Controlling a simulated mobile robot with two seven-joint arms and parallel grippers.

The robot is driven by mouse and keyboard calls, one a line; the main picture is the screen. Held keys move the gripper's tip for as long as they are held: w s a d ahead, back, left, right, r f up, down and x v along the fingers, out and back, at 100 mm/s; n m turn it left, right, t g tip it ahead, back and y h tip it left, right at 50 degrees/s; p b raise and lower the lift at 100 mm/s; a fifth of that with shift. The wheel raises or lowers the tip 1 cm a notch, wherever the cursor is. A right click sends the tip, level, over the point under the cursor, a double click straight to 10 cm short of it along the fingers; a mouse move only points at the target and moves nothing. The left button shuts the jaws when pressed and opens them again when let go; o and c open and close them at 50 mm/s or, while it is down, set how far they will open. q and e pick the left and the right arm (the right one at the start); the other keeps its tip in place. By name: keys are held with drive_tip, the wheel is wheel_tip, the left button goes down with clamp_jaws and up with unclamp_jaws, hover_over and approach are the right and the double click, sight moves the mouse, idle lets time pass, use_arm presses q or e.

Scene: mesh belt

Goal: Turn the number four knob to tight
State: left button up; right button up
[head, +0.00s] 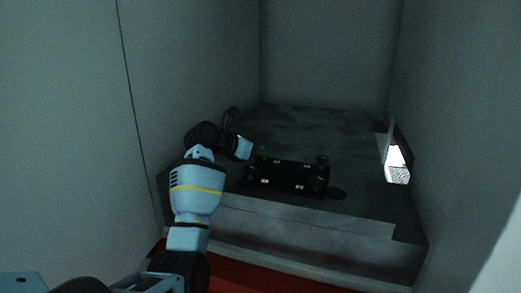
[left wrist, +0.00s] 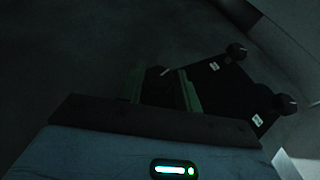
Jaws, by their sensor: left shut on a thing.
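A black panel box (head: 290,176) with small white labels sits on the dark ledge. Dark round knobs stand at its corners, such as one at the far right (head: 322,160). The labels are too small to read, so I cannot tell which knob is number four. My left gripper (head: 252,150) reaches in from the left to the box's far left corner. In the left wrist view its greenish fingers (left wrist: 162,85) are closed around a dark part at the box's end, apparently a knob, mostly hidden. Two other knobs (left wrist: 236,51) (left wrist: 284,103) show free to the right. My right gripper is not in view.
The dark ledge (head: 345,125) is enclosed by tall grey walls at left, back and right. A bright opening (head: 396,163) shows in the right wall. The ledge behind the box is clear.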

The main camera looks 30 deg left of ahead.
use_arm(q)
drive_tip(key=m+h, duration=0.1)
drive_tip(key=m+g+h, duration=0.2)
drive_tip(key=shift+w+a+r+m+h, duration=0.1)
drive_tip(key=shift+w+a+m+h, duration=0.05)
drive_tip(key=shift+a+m+h, duration=0.2)
drive_tip(key=shift+w+m+g+h, duration=0.1)
drive_tip(key=shift+m+g+h, duration=0.95)
drive_tip(key=shift+m, duration=0.1)
drive_tip(key=shift+m+g, duration=0.25)
drive_tip(key=shift+m, duration=0.05)
drive_tip(key=o, duration=1)
drive_tip(key=shift+c, duration=0.2)
wheel_tip(320, 180, up, 3)
drive_tip(key=shift+r, duration=0.1)
drive_tip(key=shift+d+r, duration=0.1)
drive_tip(key=shift+d, duration=0.05)
drive_tip(key=s+d+r, duration=0.1)
drive_tip(key=s+d, duration=0.7)
drive_tip(key=s, duration=0.5)
drive_tip(key=shift+s+d+r, duration=0.2)
drive_tip(key=shift+s, duration=0.1)
